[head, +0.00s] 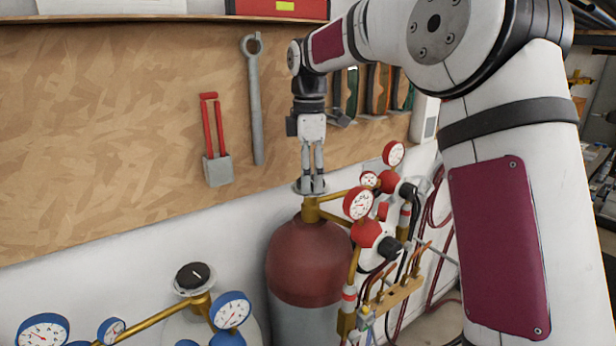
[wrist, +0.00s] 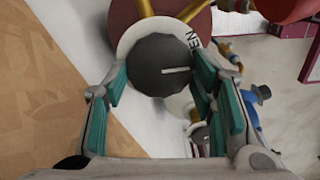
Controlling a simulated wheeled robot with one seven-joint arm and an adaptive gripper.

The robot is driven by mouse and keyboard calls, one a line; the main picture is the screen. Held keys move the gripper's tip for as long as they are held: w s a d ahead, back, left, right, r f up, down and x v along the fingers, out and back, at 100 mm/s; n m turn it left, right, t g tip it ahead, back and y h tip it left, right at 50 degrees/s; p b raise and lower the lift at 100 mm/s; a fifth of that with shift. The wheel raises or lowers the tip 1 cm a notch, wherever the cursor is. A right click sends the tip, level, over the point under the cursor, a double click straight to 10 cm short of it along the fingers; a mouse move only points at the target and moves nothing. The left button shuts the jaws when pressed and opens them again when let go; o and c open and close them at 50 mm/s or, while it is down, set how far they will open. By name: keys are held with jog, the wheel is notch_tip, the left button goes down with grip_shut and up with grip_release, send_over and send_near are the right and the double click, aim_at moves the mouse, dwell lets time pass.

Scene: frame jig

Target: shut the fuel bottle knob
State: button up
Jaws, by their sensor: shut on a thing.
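The fuel bottle (head: 308,262) has a dark red top and a grey lower body, and stands below the pegboard. Its knob (wrist: 153,60) is round and dark with a short white line, seen from above in the wrist view. A pale disc (wrist: 127,38) lies under the knob, with the letters "EN" visible at its right side. The line points right, just below those letters. My gripper (head: 312,182) points straight down over the bottle's valve, and its green-padded fingers (wrist: 161,76) are shut on the knob from both sides. In the head view the fingers mostly hide the knob.
Red gauges (head: 358,203) and hoses crowd the right of the bottle. A second bottle with a black knob (head: 194,276) and blue gauges (head: 232,309) stands at front left. A wrench (head: 254,110) and a red-handled tool (head: 216,150) hang on the board behind.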

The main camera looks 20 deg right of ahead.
jog(key=m, duration=0.3)
jog(key=shift+w+m+b, duration=0.1)
jog(key=shift+m+b, duration=0.25)
jog(key=shift+m, duration=0.05)
jog(key=m, duration=0.4)
jog(key=shift+m+b, duration=0.3)
jog(key=m, duration=0.4)
jog(key=shift+w+d, duration=0.1)
jog(key=m, duration=0.4)
jog(key=shift+b, duration=0.3)
jog(key=m, duration=0.4)
jog(key=shift+d+m, duration=0.15)
jog(key=shift+m, duration=0.15)
jog(key=m, duration=0.3)
jog(key=shift+m, duration=0.4)
jog(key=m, duration=0.4)
jog(key=shift+d+p, duration=0.1)
jog(key=shift+p, duration=0.25)
jog(key=shift+m, duration=2)
